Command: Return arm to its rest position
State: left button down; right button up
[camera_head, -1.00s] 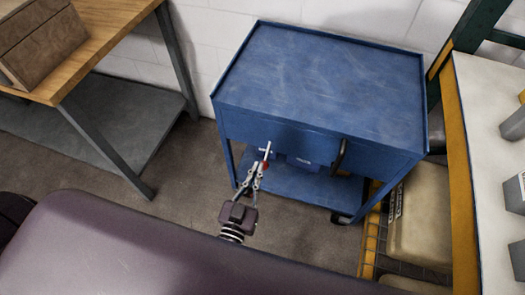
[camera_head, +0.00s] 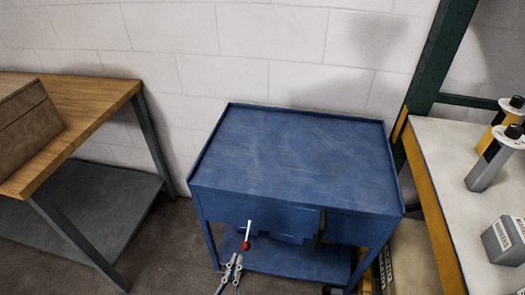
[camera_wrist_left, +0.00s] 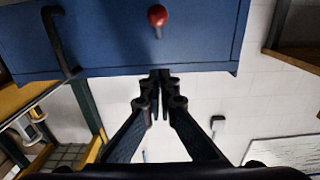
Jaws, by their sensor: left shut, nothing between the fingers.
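My left gripper (camera_head: 231,262) is at the bottom of the head view, in front of the blue cart (camera_head: 297,160). Its fingers are shut together with nothing between them. A short lever with a red ball end (camera_head: 245,245) stands out from the cart's front, just above and beyond the fingertips, apart from them. In the left wrist view the shut fingertips (camera_wrist_left: 160,77) are near the edge of the cart's blue front, and the red ball (camera_wrist_left: 158,15) shows above them with a clear gap. My right gripper is not in view.
A wooden-topped workbench (camera_head: 100,103) with a brown box (camera_head: 30,125) stands left. A white-topped table (camera_head: 455,190) with grey and yellow items stands right, beside a green post (camera_head: 435,80). The cart's top is bare. A white block wall is behind.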

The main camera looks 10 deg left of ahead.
pick_arm(q)
jog(key=s+f+m+g+h, duration=0.1)
jog(key=s+f+g, duration=0.35)
jog(key=f, duration=0.85)
jog(key=s+f+m+g, duration=0.1)
jog(key=s+f+g, duration=0.4)
jog(key=f, duration=0.8)
jog(key=s+a+f+g, duration=0.4)
jog(key=s+f, duration=0.3)
jog(key=s, duration=0.4)
jog(key=s+a+f+g+y, duration=0.1)
jog(key=s+a+f+g, duration=0.2)
jog(key=s, duration=0.9)
jog(key=a+f, duration=0.3)
jog(key=f, duration=0.1)
jog(key=shift+f+g+y, duration=0.3)
jog(key=shift+f+g, duration=0.05)
jog(key=shift+f, duration=0.05)
